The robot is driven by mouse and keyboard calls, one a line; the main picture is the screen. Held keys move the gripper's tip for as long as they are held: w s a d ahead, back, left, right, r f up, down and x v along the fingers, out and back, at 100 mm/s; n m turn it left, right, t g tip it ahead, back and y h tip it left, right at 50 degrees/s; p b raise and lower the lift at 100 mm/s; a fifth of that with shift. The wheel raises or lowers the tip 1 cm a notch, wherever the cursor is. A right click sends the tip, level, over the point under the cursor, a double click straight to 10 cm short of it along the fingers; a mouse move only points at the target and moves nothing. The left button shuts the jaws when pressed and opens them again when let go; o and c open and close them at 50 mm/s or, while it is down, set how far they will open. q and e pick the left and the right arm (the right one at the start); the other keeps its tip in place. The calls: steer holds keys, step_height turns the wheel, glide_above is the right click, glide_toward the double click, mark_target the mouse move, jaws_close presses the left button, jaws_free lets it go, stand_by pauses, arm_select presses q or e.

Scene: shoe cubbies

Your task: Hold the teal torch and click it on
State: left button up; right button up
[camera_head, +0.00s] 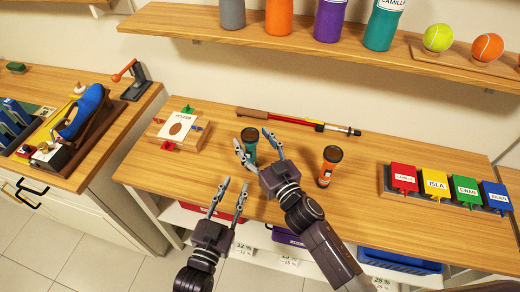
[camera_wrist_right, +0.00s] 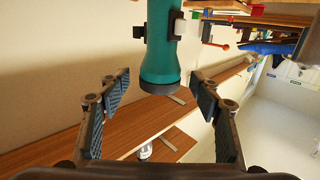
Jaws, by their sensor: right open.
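The teal torch (camera_head: 250,147) stands upright on the wooden table, partly hidden behind my right gripper. It fills the upper middle of the right wrist view (camera_wrist_right: 162,62), with dark blocks on its sides and a dark end. My right gripper (camera_head: 252,140) is open, its fingertips on either side of the torch in the head view. In the right wrist view its fingers (camera_wrist_right: 158,88) are apart, with a gap to the torch on both sides. My left gripper (camera_head: 234,183) is open and empty, nearer the table's front edge.
An orange torch (camera_head: 328,167) stands right of my right gripper. A red pole (camera_head: 290,120) lies behind. A wooden box (camera_head: 180,132) is at left, coloured name tags (camera_head: 435,184) at right. A shelf (camera_head: 200,22) with bottles and balls hangs above.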

steer(key=shift+x, duration=1.1)
steer(key=c, duration=1.2)
arm_select(q)
steer(key=shift+c, duration=0.6)
arm_select(e)
steer(key=shift+c, duration=0.8)
arm_select(q)
jaws_close()
